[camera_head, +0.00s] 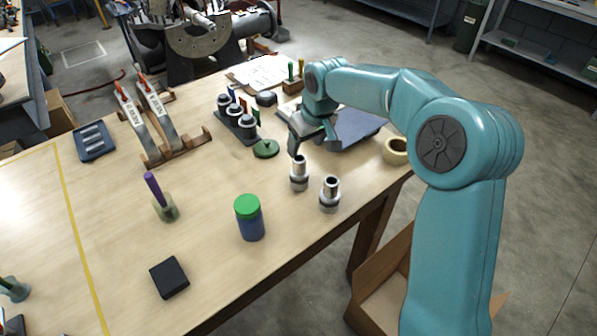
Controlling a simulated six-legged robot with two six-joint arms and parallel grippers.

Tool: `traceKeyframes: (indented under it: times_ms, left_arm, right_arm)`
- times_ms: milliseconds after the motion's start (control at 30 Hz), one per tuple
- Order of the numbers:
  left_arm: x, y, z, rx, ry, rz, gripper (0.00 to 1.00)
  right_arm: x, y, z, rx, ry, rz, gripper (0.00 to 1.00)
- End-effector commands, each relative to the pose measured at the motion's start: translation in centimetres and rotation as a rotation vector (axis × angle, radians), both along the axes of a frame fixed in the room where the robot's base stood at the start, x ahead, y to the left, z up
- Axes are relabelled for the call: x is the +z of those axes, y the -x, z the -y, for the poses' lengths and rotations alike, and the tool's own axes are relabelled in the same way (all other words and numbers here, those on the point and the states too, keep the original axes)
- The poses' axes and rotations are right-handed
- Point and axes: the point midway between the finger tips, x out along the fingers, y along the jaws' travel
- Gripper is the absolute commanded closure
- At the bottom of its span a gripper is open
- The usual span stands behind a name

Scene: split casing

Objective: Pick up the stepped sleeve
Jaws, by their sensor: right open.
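Two stepped metal sleeves stand upright on the wooden table: the left sleeve (299,174) and the right sleeve (330,195). Each has a narrower bright top and a wider lower part with a dark band. I cannot tell from the view which one the task means. My right gripper (311,146) is open, just behind and above the left sleeve, with its dark fingers pointing down. One finger ends close to that sleeve's top; I cannot tell whether it touches. I see nothing between the fingers. My left gripper is not in view.
A green-lidded blue jar (249,218), a black block (169,278) and a tape roll (396,151) stand around the sleeves. A green disc (266,148) and a dark rack (238,127) lie left of the gripper. The table's front edge is near the right sleeve.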

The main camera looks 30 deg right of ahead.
Motion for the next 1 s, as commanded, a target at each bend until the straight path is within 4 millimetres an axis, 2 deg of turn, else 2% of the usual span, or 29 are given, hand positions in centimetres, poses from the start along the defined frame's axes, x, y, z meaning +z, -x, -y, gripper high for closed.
traceKeyframes:
  times_ms: [100,200,367,500,600,733,933,967,1000]
  left_arm:
    - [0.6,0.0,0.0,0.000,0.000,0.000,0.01]
    - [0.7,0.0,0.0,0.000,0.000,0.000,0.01]
    - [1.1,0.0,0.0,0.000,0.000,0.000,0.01]
    - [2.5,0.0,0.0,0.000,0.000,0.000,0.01]
    - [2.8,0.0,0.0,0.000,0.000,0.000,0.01]
    - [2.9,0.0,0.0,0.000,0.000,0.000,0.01]
    - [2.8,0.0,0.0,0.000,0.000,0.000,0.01]
    - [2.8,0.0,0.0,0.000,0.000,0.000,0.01]
    - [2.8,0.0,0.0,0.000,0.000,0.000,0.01]
  right_arm:
    - [-2.3,-0.6,0.0,0.001,-0.001,-0.004,0.32]
    - [-3.6,-1.0,0.0,0.001,-0.001,-0.003,0.32]
    - [-4.6,-1.5,0.0,0.001,-0.001,-0.002,0.32]
    - [-6.5,-2.3,0.2,0.001,-0.001,-0.005,0.32]
    - [-8.1,-2.8,0.2,0.001,-0.001,-0.003,0.32]
    - [-9.0,-3.2,0.2,0.000,0.000,0.000,0.32]
    - [-9.2,-3.3,0.2,0.001,0.000,0.001,0.32]
    - [-9.2,-3.3,0.2,0.001,0.000,0.001,0.38]
    - [-9.2,-3.3,0.2,0.001,0.000,0.001,0.51]
